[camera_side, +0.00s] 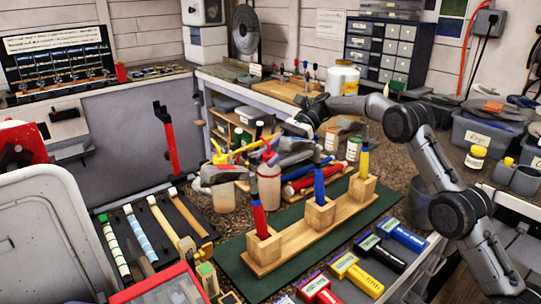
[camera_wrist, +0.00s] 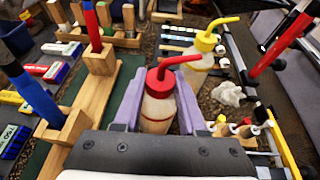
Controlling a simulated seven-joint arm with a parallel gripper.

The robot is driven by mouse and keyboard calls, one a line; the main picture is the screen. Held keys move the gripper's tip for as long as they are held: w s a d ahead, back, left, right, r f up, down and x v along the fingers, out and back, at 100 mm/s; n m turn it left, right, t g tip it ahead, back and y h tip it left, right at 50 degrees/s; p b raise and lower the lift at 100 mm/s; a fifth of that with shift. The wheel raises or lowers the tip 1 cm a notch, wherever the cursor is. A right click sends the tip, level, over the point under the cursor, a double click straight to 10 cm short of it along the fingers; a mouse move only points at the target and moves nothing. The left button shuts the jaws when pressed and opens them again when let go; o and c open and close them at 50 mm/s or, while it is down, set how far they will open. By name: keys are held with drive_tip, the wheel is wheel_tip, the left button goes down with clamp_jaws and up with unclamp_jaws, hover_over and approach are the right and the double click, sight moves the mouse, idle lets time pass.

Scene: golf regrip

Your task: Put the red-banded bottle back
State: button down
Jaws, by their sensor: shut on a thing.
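A pale bottle with a red cap and bent red straw (camera_wrist: 158,105) is between the purple jaws of my gripper (camera_wrist: 157,98) in the wrist view. The jaws are shut on its sides, and the bottle looks upright. In the side view its pale body (camera_side: 269,190) shows below my gripper, and I cannot tell whether its base touches the bench. A similar bottle with a yellow cap and yellow straw (camera_wrist: 197,62) stands beside it, apart from the jaws. It also shows in the side view (camera_side: 223,197), just left of the held bottle.
A wooden block stand (camera_side: 310,236) with upright red, blue and yellow grips is on a green mat (camera_side: 237,262) close by. Several boxed grips (camera_side: 356,274) lie at the front. A dark tray of clubs (camera_side: 188,207) lies left of the bottles. A crumpled white cloth (camera_wrist: 229,92) is near the yellow-capped bottle.

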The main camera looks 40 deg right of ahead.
drive_tip(key=shift+c, duration=2.4)
unclamp_jaws()
drive_tip(key=shift+f, duration=0.1)
drive_tip(key=v, duration=0.7)
drive_tip(key=shift+d+r, duration=0.25)
